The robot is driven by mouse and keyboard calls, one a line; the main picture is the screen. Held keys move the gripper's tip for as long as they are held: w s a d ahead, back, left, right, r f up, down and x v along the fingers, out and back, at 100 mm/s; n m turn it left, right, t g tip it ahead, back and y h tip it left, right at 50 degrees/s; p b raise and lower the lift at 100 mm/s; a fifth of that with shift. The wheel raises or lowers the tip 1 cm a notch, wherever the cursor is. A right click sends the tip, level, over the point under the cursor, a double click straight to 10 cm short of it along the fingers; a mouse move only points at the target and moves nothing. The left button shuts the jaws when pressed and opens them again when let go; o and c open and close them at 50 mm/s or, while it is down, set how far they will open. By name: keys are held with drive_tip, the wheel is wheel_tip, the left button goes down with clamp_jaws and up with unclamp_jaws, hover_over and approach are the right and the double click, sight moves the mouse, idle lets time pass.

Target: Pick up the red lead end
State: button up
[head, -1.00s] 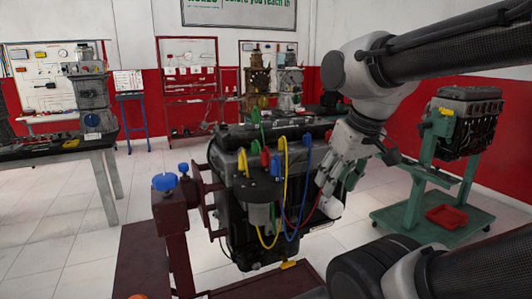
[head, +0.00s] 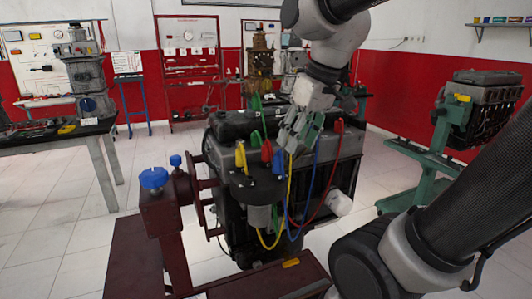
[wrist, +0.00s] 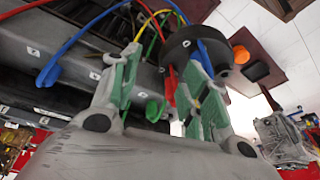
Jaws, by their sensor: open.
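In the head view, a red lead end (head: 338,126) stands on the engine top, just right of my gripper (head: 295,142). Its red lead loops down the engine's front. Another red end (head: 267,151) stands at the black round cap (head: 255,187), left of my gripper. My gripper is open above the engine's front edge, fingers pointing down, and appears empty. In the wrist view, my gripper's green-padded fingers (wrist: 160,90) are apart. A red end (wrist: 169,84) shows between them, beside the black cap (wrist: 190,45); I cannot tell whether they touch.
Yellow, blue and green lead ends crowd around my gripper; a blue end (wrist: 47,72) and a green end (wrist: 155,110) show in the wrist view. The engine (head: 240,212) hangs on a maroon stand (head: 170,235) with blue knobs. Another engine (head: 482,100) stands on a green stand at right.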

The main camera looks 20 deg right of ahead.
sight(267, 144)
drive_tip(key=w+a+r+n+y, duration=0.1)
drive_tip(key=w+a+r+n, duration=0.2)
drive_tip(key=a+r+n, duration=0.1)
drive_tip(key=shift+n, duration=0.8)
drive_tip(key=x, duration=0.8)
drive_tip(key=shift+d, duration=0.15)
drive_tip(key=c, duration=0.9)
